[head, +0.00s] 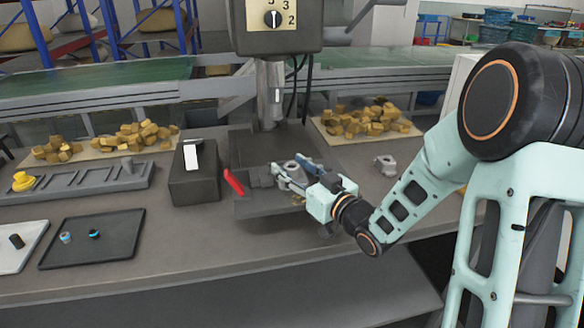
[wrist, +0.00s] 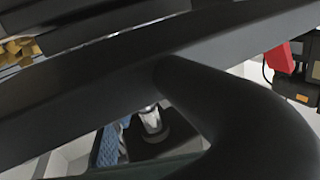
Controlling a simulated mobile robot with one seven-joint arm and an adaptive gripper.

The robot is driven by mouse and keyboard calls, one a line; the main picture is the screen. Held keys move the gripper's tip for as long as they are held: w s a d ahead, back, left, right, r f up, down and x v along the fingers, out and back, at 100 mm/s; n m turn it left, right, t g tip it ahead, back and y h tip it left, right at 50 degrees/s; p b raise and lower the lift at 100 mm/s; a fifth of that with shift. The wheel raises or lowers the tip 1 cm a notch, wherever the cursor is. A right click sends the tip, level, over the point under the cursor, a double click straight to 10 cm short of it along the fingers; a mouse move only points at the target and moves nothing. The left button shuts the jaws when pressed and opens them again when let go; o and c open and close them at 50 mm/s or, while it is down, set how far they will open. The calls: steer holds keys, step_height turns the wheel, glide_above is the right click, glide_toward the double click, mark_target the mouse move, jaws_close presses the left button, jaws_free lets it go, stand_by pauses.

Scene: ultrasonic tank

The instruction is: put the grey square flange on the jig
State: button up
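My gripper (head: 292,174) is at the drill press table in the head view, its fingers pointing left and away from me. A grey flange with a raised round boss (head: 291,167) sits between or just beyond the fingers. I cannot tell whether the fingers grip it or only flank it. The jig (head: 261,178) appears as a grey block at the left of the fingers, with a red handle (head: 233,181) beside it. The flange's lower part is hidden, so its contact with the jig is unclear. In the wrist view, large dark surfaces very close to the camera hide the fingertips.
The drill press column and head (head: 275,22) rise behind the gripper. A dark box (head: 193,185) stands left of the jig. Another grey part (head: 385,164) lies on the bench at right. A black tray (head: 92,245) lies at left. The front bench is clear.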

steer(key=shift+r, duration=0.15)
steer(key=shift+s+d, duration=0.1)
steer(key=shift+d, duration=0.05)
steer(key=p+v, duration=0.2)
steer(key=v, duration=0.9)
steer(key=shift+s, duration=0.35)
steer(key=shift+d+r, duration=0.15)
